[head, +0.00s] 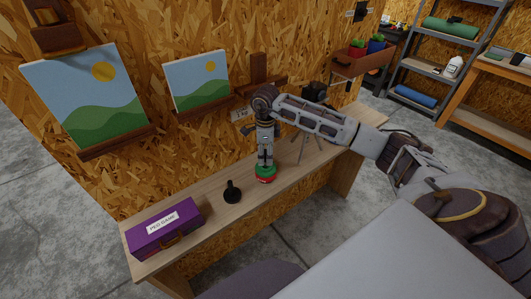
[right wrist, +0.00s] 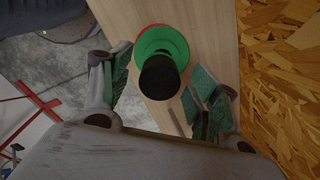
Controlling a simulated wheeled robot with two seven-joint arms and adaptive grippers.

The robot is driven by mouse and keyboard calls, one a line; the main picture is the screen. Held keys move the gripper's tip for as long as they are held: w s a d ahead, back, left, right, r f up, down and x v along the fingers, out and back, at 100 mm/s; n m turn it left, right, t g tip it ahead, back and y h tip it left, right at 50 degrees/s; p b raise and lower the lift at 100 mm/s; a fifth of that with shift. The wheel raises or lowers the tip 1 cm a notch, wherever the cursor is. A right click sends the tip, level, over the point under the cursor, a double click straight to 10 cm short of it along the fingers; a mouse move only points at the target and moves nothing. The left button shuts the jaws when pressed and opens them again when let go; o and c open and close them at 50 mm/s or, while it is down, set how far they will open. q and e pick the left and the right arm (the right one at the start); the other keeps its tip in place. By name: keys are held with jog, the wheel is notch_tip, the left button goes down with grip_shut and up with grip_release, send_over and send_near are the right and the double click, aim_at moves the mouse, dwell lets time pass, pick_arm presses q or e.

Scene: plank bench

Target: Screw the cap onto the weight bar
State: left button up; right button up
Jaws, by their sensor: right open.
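A green disc above a red one (head: 265,174) stands upright on the bench; I take it for the weight bar with its plates. In the right wrist view, the green disc (right wrist: 160,43) has a dark cylinder (right wrist: 160,77) rising from it. Whether that cylinder is the bar's end or a cap, I cannot tell. My right gripper (head: 265,160) points down over the stack. Its fingers (right wrist: 157,82) are open on either side of the dark cylinder, with gaps. A small black piece with a round base and a stalk (head: 232,193) stands to the left. My left gripper is out of view.
A purple peg game box (head: 167,228) lies at the bench's left end. A small tripod (head: 303,148) stands behind my right arm. The wood-chip wall with paintings (head: 197,80) runs along the back of the narrow bench (head: 205,217).

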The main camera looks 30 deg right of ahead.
aim_at(265, 152)
jog(key=shift+r, duration=0.1)
notch_tip(265, 152, up, 12)
dwell(0.8)
jog(key=shift+s+f, duration=0.1)
jog(key=shift+f, duration=0.1)
dwell(0.5)
